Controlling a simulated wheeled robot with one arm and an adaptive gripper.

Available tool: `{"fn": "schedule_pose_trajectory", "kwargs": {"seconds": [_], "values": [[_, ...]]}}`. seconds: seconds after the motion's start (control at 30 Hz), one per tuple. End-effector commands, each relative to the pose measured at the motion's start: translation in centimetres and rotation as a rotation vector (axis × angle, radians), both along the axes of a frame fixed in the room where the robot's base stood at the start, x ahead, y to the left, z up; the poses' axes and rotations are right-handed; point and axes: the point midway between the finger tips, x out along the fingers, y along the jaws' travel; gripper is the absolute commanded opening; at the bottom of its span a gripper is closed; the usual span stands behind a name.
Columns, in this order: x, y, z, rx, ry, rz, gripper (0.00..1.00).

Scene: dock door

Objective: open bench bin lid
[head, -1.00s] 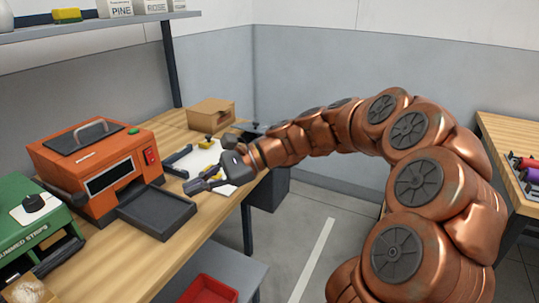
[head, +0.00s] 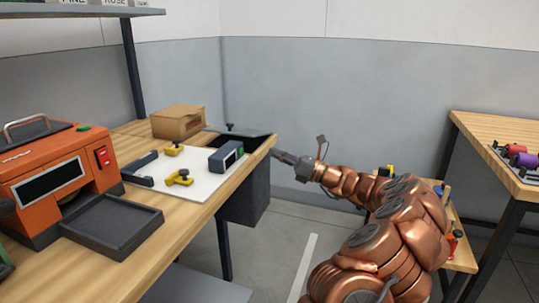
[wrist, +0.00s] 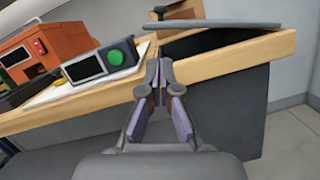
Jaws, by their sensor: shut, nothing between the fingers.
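The bench bin (head: 246,200) is a dark grey box under the far end of the wooden bench; its front fills much of the wrist view (wrist: 225,105). Its thin grey lid (head: 247,133) lies at bench-top level and carries a small dark knob (head: 230,127). In the wrist view the lid (wrist: 225,27) spans above a dark opening (wrist: 195,43), with a gap showing under its near edge. My gripper (head: 278,155) is shut and empty, just off the bench's right edge beside the bin. In the wrist view its fingertips (wrist: 160,62) overlap the bench edge; I cannot tell whether they touch.
A white board (head: 205,182) with yellow clamps (head: 180,178) and a small device with a green button (head: 226,157) lies left of the bin. A cardboard box (head: 178,122) stands behind, an orange machine (head: 50,185) farther left. Floor right of the bench (head: 285,230) is open.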

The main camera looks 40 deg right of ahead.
Motion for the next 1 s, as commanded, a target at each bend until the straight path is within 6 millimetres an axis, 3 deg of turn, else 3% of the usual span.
{"fn": "schedule_pose_trajectory", "kwargs": {"seconds": [0.3, 0.5, 1.0], "values": [[4.6, 2.6, 1.1, -0.002, -0.002, 0.007, 0.0], [6.5, 3.6, 1.6, -0.003, 0.001, 0.004, 0.0], [7.2, 3.8, 2.0, -0.002, 0.0, 0.002, 0.0]]}}
